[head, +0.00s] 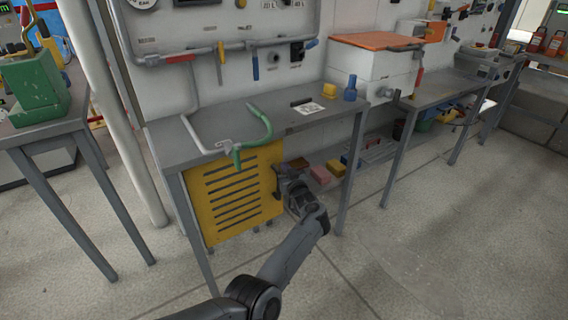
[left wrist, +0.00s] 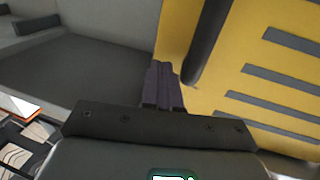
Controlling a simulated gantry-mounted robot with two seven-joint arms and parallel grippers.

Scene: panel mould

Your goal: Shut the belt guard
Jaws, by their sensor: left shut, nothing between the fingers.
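The belt guard is a yellow slotted panel (head: 232,188) under the front of the grey bench, beside its left leg. It fills the right of the left wrist view (left wrist: 250,85), where a dark upright handle bar (left wrist: 208,42) stands on it near its edge. I cannot tell how far the guard stands from its closed position. My left gripper (head: 284,172) is at the guard's right edge, near the handle. In the left wrist view its fingers (left wrist: 162,72) are together and empty, just left of the handle bar; contact is unclear. My right gripper is not in view.
The grey bench (head: 215,125) carries a green-and-grey bent pipe (head: 262,118) and a blue bottle-shaped part (head: 350,88). Pink and yellow blocks (head: 320,175) lie below, right of my gripper. The bench's right leg (head: 351,165) stands farther right. The floor in front is clear.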

